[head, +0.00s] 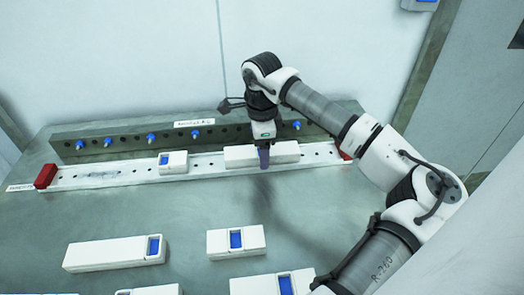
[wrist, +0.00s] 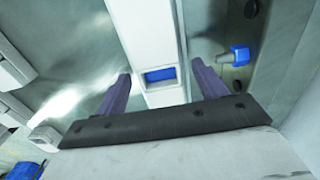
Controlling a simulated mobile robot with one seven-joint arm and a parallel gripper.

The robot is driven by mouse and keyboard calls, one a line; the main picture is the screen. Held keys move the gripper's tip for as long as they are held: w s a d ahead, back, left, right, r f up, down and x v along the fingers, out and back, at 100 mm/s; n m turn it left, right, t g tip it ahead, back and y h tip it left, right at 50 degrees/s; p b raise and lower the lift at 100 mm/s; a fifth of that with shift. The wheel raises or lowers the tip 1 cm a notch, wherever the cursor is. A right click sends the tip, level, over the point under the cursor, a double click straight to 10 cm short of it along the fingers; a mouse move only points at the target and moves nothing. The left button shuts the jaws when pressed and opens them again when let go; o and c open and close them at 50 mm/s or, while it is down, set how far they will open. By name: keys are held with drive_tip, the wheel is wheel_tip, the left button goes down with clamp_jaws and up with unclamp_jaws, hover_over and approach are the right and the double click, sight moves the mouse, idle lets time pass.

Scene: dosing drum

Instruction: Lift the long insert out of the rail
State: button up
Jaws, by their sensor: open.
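The long insert (head: 287,150) is a white block lying in the right part of the white rail (head: 115,175). In the wrist view the long insert (wrist: 150,30) runs up the picture, with a blue window near its lower end. My gripper (head: 262,152) points down over the insert. One dark purple finger shows in front of it in the head view; the other is hidden behind. In the wrist view my gripper (wrist: 160,74) is open, one finger on each side of the insert near the blue window, with small gaps seeming to remain.
A short insert (head: 173,169) sits further left in the rail. Red blocks (head: 46,176) mark the rail's ends. Behind it stands a grey bar with several blue pins (head: 151,138). Loose inserts, including a long one (head: 105,255) and a short one (head: 220,243), lie on the table in front.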

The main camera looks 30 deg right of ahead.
drive_tip(key=shift+f, duration=0.15)
drive_tip(key=c, duration=1.3)
